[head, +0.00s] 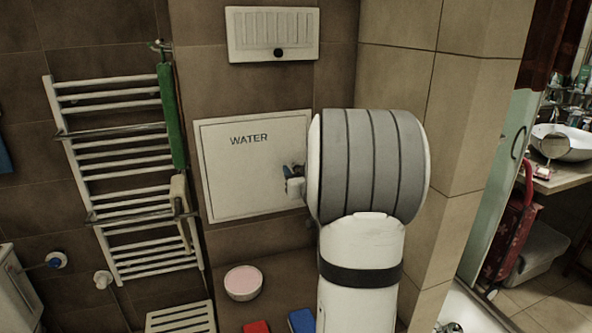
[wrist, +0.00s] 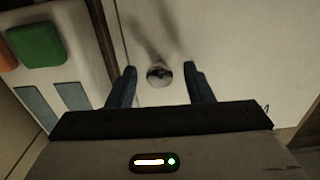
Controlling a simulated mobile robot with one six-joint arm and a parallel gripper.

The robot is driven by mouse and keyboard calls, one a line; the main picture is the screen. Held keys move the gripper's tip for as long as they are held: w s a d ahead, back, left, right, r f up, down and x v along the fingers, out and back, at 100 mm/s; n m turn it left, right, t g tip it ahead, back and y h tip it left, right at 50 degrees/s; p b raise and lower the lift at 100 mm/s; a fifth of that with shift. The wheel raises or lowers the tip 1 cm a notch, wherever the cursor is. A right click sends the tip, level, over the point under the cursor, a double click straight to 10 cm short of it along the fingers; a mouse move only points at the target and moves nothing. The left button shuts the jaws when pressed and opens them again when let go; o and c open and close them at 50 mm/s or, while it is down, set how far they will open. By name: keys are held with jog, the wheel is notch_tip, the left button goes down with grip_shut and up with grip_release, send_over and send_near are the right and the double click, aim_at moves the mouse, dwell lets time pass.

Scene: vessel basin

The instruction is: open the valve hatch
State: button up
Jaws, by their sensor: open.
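The valve hatch is a pale square panel marked WATER (head: 240,185), set in the tiled wall and lying flush in its frame, shut. Its right edge is hidden behind my arm in the head view. The hatch face (wrist: 235,50) fills much of the wrist view, with a small round metal knob (wrist: 158,76) on it. My gripper (wrist: 158,86) is open, its two dark blue fingers to either side of the knob, with gaps between. In the head view my gripper (head: 294,183) is at the hatch's right side, partly hidden by my wrist.
A pale box with a green button (wrist: 35,44) stands left of the fingers in the wrist view. A white towel rail (head: 125,190) with a green cloth (head: 171,115) is left of the hatch. A vent panel (head: 272,22) is above; a pink-topped bowl (head: 242,283) is below.

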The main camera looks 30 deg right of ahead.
grip_shut()
jog(key=shift+a, duration=0.15)
jog(key=shift+f+b, duration=0.1)
jog(key=shift+b, duration=0.2)
dwell(0.4)
